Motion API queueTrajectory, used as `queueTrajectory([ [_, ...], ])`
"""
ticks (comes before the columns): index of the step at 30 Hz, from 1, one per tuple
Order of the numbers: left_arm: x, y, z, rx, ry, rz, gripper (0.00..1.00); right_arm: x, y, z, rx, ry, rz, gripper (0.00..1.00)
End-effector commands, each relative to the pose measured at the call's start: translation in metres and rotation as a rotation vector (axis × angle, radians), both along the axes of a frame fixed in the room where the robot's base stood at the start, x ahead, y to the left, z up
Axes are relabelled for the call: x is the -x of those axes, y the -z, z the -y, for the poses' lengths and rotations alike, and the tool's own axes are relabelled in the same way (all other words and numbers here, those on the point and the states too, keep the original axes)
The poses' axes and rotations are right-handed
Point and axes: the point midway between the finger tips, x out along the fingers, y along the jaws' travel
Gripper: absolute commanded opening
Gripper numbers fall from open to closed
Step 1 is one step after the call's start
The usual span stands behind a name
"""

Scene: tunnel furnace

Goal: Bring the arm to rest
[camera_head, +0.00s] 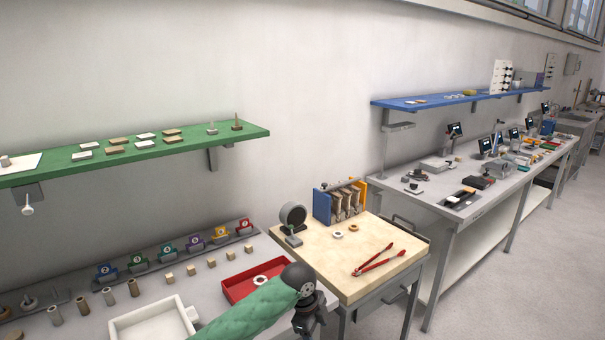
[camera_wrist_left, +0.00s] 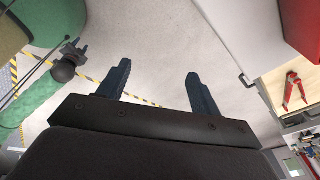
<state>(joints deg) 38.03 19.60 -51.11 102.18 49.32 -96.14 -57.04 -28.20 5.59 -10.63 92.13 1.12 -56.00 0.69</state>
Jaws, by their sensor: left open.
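My left arm comes in at the bottom of the head view, with a green padded sleeve and a black joint. It bends down at the front edge of the grey bench, beside the light-topped table. My left gripper (camera_wrist_left: 153,72) is open in the left wrist view, its two dark fingers apart with only floor between them. It holds nothing. The wrist hangs down in the head view, where the fingertips cannot be made out.
The grey bench (camera_head: 215,253) bears a red tray (camera_head: 235,290), a white tray (camera_head: 116,331) and several small blocks. The light-topped table (camera_head: 330,268) holds red tongs (camera_head: 378,262). A green shelf (camera_head: 60,166) and a blue shelf (camera_head: 430,104) are on the wall. Open floor (camera_head: 500,285) lies right.

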Motion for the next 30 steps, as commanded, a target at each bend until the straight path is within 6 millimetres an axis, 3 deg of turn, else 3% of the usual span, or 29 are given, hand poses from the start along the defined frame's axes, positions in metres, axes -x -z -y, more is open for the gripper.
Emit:
queueTrajectory([
  [3,0.007,0.037,0.001,0.050,-0.131,-0.027,0.65,0.000,-0.001,-0.001,-0.001,0.001,0.001,0.36],
  [17,0.043,0.164,-0.020,0.164,-0.604,-0.114,0.65,-0.001,-0.002,-0.017,-0.020,0.010,0.001,0.36],
  [23,0.075,0.229,-0.041,0.186,-0.830,-0.157,0.65,-0.001,-0.002,-0.014,-0.017,0.008,0.001,0.36],
  [30,0.131,0.309,-0.077,0.183,-1.102,-0.201,0.65,0.000,-0.001,-0.003,-0.005,0.002,0.001,0.36],
])
